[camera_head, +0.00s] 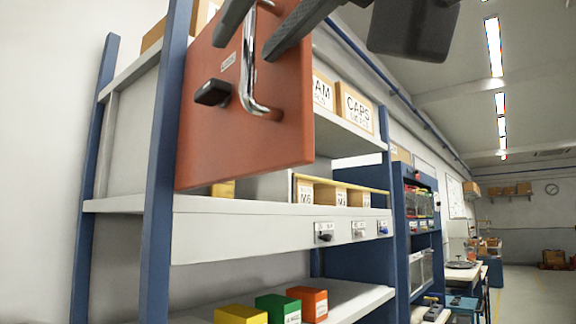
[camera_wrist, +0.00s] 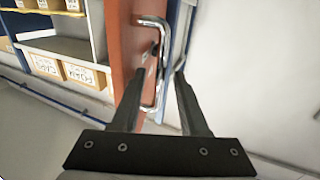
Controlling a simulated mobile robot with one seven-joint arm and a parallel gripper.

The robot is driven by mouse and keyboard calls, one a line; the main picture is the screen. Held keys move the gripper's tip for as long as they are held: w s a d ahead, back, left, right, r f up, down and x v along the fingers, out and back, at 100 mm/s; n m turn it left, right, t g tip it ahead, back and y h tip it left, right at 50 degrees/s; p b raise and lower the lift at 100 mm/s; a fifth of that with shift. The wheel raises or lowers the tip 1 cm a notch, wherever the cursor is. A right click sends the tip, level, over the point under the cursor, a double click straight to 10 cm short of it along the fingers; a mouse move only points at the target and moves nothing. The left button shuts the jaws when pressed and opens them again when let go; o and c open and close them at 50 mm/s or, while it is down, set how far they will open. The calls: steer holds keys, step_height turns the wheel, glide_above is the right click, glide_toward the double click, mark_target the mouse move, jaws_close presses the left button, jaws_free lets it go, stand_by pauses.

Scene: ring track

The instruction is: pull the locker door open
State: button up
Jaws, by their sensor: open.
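The locker door (camera_head: 285,110) is a flat orange-red panel beside a blue post of the rack. It appears to stand at an angle to the shelf fronts, its right edge nearer to me. A chrome bar handle (camera_head: 246,75) and a black latch knob (camera_head: 213,92) are on its face. My gripper (camera_head: 243,48) comes from the top, open, with a finger on each side of the handle's upper part. In the wrist view the handle (camera_wrist: 163,90) lies between the spread fingers of my gripper (camera_wrist: 159,70). Whether either finger touches it is unclear.
The blue-and-white rack (camera_head: 240,232) holds labelled cardboard boxes (camera_head: 355,107). A blue cabinet (camera_head: 415,230) stands farther back. The aisle floor (camera_head: 525,295) at right is clear nearby.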

steer(key=shift+s, duration=0.1)
steer(key=v, duration=1.7)
steer(key=shift+d, duration=0.2)
steer(key=shift+f, duration=0.1)
steer(key=w+d+f+m+g+h, duration=0.2)
steer(key=w+f+m+g+h, duration=0.3)
steer(key=w+f, duration=1.65)
steer(key=s+d+f+g+h, duration=0.1)
steer(key=d+f+g+h, duration=0.1)
steer(key=f, duration=1.4)
steer(key=s+d+f+m+g+h, duration=0.1)
steer(key=d+f, duration=0.3)
steer(key=f, duration=1.2)
steer(key=shift+s+f+g+h, duration=0.3)
steer(key=shift+g+h, duration=0.3)
steer(key=shift+g, duration=0.3)
